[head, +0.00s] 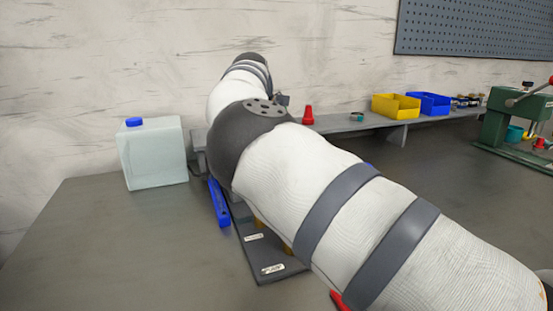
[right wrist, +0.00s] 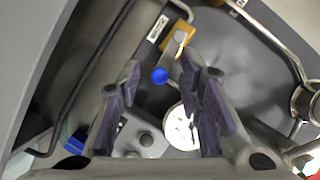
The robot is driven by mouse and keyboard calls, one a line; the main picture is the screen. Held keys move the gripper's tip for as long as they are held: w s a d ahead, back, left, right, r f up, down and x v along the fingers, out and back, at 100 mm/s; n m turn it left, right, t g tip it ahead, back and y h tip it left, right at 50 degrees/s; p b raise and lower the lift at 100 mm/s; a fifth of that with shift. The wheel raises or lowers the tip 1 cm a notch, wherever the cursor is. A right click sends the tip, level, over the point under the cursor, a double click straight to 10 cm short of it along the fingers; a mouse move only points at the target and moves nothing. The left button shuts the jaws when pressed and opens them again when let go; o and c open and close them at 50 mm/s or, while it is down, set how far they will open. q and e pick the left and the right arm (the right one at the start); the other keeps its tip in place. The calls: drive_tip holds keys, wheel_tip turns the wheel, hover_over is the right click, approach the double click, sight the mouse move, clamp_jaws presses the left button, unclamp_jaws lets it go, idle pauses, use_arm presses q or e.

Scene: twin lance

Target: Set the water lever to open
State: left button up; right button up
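A lever with a blue round knob (right wrist: 160,76) and a flat metal arm shows in the right wrist view. It is joined to a brass-coloured block (right wrist: 179,40) beside a small white label, too small to read. I take this to be the water lever. My right gripper (right wrist: 160,66) is open, with purple-padded fingers on either side of the knob; I see no contact. In the head view my right arm hides the gripper and the lever; only part of the dark base plate (head: 272,252) with two labels shows. My left gripper is not in view.
A round white gauge (right wrist: 180,128) lies close to the right finger. A metal rod and ring fitting (right wrist: 305,102) stand at right. In the head view, a water jug (head: 153,155), blue-handled tool (head: 218,203), yellow bin (head: 396,106) and green vise (head: 494,128) surround the bench.

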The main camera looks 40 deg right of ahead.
drive_tip(key=v, duration=1.2)
